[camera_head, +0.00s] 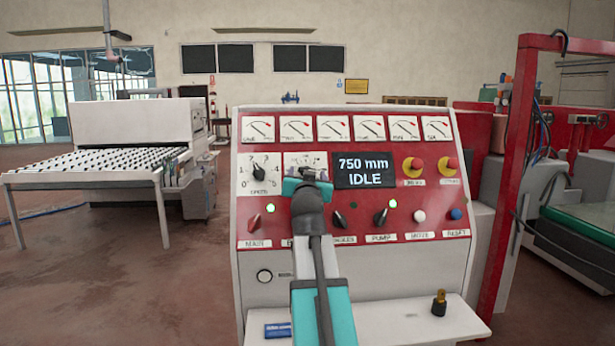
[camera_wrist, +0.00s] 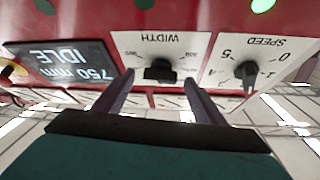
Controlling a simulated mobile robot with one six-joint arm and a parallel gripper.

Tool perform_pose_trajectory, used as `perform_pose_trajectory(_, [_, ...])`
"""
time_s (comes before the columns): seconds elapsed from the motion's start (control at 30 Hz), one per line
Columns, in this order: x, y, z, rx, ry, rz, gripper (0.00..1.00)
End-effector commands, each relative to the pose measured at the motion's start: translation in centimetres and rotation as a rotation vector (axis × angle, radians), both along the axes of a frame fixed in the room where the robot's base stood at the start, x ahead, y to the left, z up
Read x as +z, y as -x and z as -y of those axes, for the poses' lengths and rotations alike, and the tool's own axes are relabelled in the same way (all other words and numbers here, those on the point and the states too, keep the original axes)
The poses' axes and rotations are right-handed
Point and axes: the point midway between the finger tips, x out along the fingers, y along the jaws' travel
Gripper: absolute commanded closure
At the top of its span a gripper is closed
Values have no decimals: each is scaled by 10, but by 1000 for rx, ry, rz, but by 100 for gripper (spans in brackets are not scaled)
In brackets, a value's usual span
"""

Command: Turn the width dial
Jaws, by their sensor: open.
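The width dial (camera_wrist: 160,71) is a black knob on a white plate marked WIDTH, which appears upside down in the wrist view. My gripper (camera_wrist: 159,80) is open, with one finger on each side of the knob. I cannot tell whether the fingers touch it. In the head view my gripper (camera_head: 308,174) is in front of the width plate (camera_head: 292,161) and hides most of the knob. The display (camera_head: 365,170) to its right reads 750 mm and IDLE; it also shows in the wrist view (camera_wrist: 62,62).
The speed dial (camera_head: 260,171) is left of the width plate. Below are several switches and lamps, including the pump switch (camera_head: 380,217). A shelf (camera_head: 400,318) with a small brass-and-black object (camera_head: 439,304) juts out below the panel.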

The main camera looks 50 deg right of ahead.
Motion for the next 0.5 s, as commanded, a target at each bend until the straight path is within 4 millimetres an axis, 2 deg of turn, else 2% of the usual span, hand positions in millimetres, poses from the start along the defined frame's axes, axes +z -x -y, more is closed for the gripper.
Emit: perform_pose_trajectory(0.5, [-6,44,-44,0,1,1,36])
